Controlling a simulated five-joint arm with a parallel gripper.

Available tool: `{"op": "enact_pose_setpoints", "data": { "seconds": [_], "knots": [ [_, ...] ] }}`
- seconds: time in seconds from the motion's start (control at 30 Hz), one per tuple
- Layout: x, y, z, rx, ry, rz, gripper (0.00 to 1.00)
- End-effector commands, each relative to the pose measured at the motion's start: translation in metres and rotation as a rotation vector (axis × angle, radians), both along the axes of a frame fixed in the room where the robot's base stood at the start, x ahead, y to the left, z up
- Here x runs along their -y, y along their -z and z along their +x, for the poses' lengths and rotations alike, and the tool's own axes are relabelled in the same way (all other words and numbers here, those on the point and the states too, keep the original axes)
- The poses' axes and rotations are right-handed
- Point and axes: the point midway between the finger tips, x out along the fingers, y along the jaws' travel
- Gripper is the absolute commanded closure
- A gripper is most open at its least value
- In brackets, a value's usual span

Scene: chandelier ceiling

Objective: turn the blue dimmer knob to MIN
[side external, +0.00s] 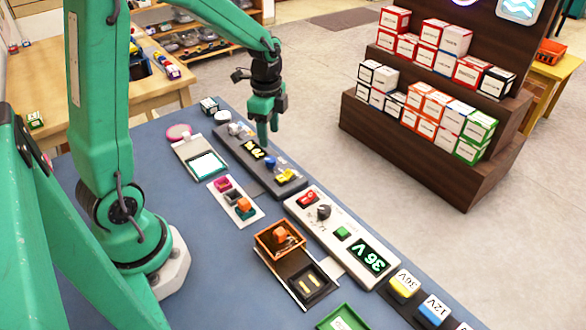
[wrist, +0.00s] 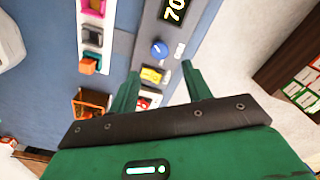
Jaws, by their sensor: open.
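The blue dimmer knob (side external: 270,162) is on a dark grey panel (side external: 234,140), between a lit display (side external: 254,149) and a yellow part (side external: 285,175). In the wrist view the knob (wrist: 159,49) is round and blue with a small pale mark, and the display (wrist: 174,10) shows 70. My gripper (side external: 264,138) hangs over the panel, close to the knob in the side view. In the wrist view my gripper (wrist: 160,70) is open and empty, its fingers on either side of the yellow part (wrist: 153,75), with the knob just beyond the fingertips. No MIN label is readable.
A white panel with a 36 V display (side external: 368,257) stands nearer the camera. A tray with coloured blocks (side external: 236,217) and an orange bin (side external: 262,240) lie left of the panels. A shelf of boxes (side external: 415,135) stands on the floor beyond the table.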

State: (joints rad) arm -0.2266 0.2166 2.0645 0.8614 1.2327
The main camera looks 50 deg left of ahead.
Motion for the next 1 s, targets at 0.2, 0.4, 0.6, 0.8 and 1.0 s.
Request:
{"op": "enact_pose_setpoints", "data": {
  "seconds": [0.2, 0.4, 0.6, 0.8, 1.0],
  "knots": [
    [0.0, 0.008, 0.0, 0.0, -0.001, 0.0, 0.51],
    [0.0, 0.028, -0.001, -0.003, -0.002, -0.001, 0.51],
    [0.0, 0.053, -0.001, -0.002, -0.002, 0.0, 0.51],
    [0.0, 0.071, 0.0, -0.001, -0.002, -0.001, 0.51],
    [0.0, 0.078, 0.0, 0.0, -0.002, 0.0, 0.51]
  ]
}}
